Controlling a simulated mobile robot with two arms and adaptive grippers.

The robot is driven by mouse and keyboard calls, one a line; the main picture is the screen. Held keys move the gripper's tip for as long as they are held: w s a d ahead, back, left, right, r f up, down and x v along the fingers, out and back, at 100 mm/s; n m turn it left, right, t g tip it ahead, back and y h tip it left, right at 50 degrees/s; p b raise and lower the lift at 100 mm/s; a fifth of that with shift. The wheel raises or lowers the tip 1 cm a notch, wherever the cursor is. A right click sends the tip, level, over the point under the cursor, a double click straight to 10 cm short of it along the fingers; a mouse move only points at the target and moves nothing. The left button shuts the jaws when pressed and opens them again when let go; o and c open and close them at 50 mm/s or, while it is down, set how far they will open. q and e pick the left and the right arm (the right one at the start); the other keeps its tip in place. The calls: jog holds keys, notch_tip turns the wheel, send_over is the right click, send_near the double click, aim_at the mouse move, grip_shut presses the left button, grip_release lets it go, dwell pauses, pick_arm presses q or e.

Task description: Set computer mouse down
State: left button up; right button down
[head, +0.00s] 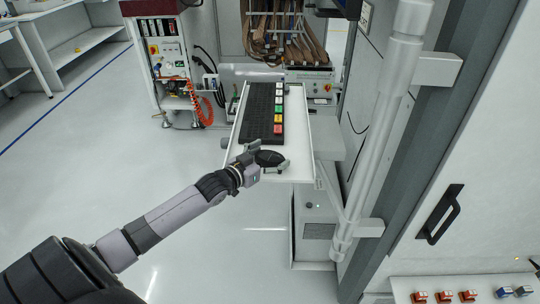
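My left gripper (271,155) is at the near end of a white shelf (297,140). Its two fingers lie on either side of a black computer mouse (270,158), seemingly touching it. The mouse is over the shelf's near part; from this angle I cannot tell whether it rests on the surface or is slightly above. My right gripper is not in view.
A black keyboard (258,112) lies on the shelf just beyond the mouse, with a strip of coloured buttons (279,112) along its right. A white vertical pipe handle (382,120) and a cabinet stand to the right. Open floor is to the left.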

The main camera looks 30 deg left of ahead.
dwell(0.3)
pick_arm(q)
jog(key=shift+s+r+p, duration=0.15)
jog(key=shift+s+p, duration=0.05)
jog(key=shift+p, duration=0.15)
jog(key=p+v, duration=0.8)
jog(key=v, duration=0.3)
jog(key=shift+s, duration=0.3)
